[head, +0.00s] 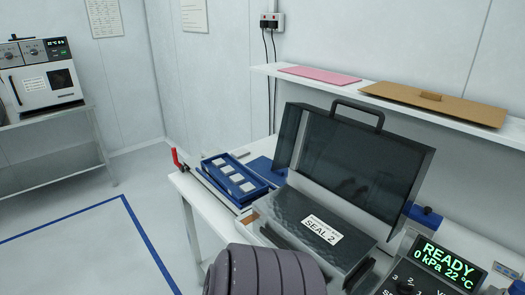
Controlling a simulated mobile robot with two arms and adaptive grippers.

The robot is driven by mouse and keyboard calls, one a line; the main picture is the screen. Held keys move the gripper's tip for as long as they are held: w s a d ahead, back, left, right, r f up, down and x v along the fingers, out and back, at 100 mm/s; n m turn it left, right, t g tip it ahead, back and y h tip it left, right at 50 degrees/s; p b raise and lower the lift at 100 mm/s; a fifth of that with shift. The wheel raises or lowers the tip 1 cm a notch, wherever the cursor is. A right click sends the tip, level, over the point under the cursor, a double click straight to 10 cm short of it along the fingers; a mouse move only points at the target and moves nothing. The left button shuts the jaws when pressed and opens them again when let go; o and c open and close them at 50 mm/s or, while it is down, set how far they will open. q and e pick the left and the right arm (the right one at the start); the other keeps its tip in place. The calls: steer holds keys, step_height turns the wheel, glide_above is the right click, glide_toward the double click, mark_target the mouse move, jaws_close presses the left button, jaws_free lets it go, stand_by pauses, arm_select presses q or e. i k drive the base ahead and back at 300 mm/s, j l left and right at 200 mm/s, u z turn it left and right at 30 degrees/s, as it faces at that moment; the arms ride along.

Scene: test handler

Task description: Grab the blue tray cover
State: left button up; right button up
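A flat blue panel (265,171), which may be the blue tray cover, lies on the white bench between the blue tray and the handler; part of it is hidden behind the handler. The blue tray (214,172) is open and holds several pale square pieces in its compartments. Neither of my grippers shows in the head view. A dark grey ribbed part, apparently one of my arm links, rises at the bottom centre, well short of the panel.
A dark test handler (300,232) labelled SEAL 2 stands with its tinted lid (350,165) raised. A READY display (445,262) is at lower right. A wall shelf (400,103) above holds a pink sheet (319,75) and a brown board (465,108). A red-handled lever (176,158) is at the bench's left end.

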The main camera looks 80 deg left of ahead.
mark_target(261, 166)
steer(key=u, duration=2.65)
steer(key=i+j+u, duration=0.4)
steer(key=j, duration=0.2)
steer(key=i+j+u, duration=0.75)
steer(key=i+j, duration=0.15)
steer(key=i, duration=0.1)
